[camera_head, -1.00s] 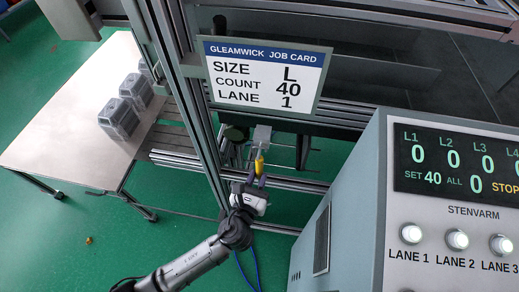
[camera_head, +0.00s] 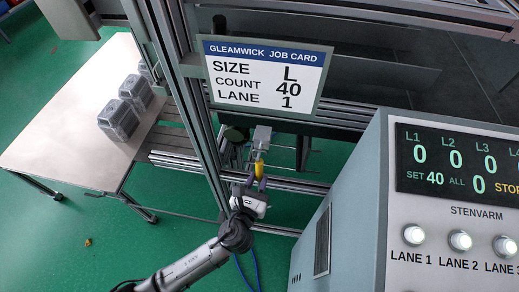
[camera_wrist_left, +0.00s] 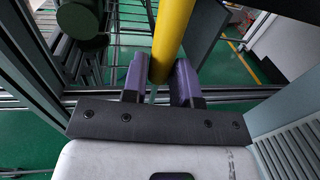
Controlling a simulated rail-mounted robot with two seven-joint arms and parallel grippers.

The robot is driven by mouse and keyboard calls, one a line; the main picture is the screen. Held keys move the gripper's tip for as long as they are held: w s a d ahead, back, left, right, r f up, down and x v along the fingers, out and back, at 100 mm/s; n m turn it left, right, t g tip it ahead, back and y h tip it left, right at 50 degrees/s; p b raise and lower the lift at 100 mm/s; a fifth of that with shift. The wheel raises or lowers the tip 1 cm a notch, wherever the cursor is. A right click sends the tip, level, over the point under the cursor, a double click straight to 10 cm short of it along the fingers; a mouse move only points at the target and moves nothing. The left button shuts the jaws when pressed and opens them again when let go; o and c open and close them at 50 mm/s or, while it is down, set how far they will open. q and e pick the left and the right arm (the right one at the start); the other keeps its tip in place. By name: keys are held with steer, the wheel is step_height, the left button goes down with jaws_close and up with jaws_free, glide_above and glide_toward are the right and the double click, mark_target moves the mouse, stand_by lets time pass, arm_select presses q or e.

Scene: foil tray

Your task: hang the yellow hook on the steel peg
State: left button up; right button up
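The yellow hook (camera_head: 259,170) stands near the middle of the head view, below a small grey metal part (camera_head: 262,136) on the frame. My left gripper (camera_head: 257,184) has its fingers at the hook's lower end. In the left wrist view the yellow hook (camera_wrist_left: 173,38) runs up out of the picture from between the two purple fingers of my left gripper (camera_wrist_left: 160,82); they are closed on it. The hook's upper end is out of the wrist view and too small to read in the head view. I cannot clearly make out the steel peg. My right gripper is not in view.
Metal frame posts (camera_head: 186,100) and a rail (camera_head: 285,184) surround the hook. A job card (camera_head: 264,78) hangs above it. A grey counter machine (camera_head: 350,200) stands close on the right.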

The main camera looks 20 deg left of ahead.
arm_select(q)
steer(key=o, duration=0.4)
steer(key=shift+o, duration=0.2)
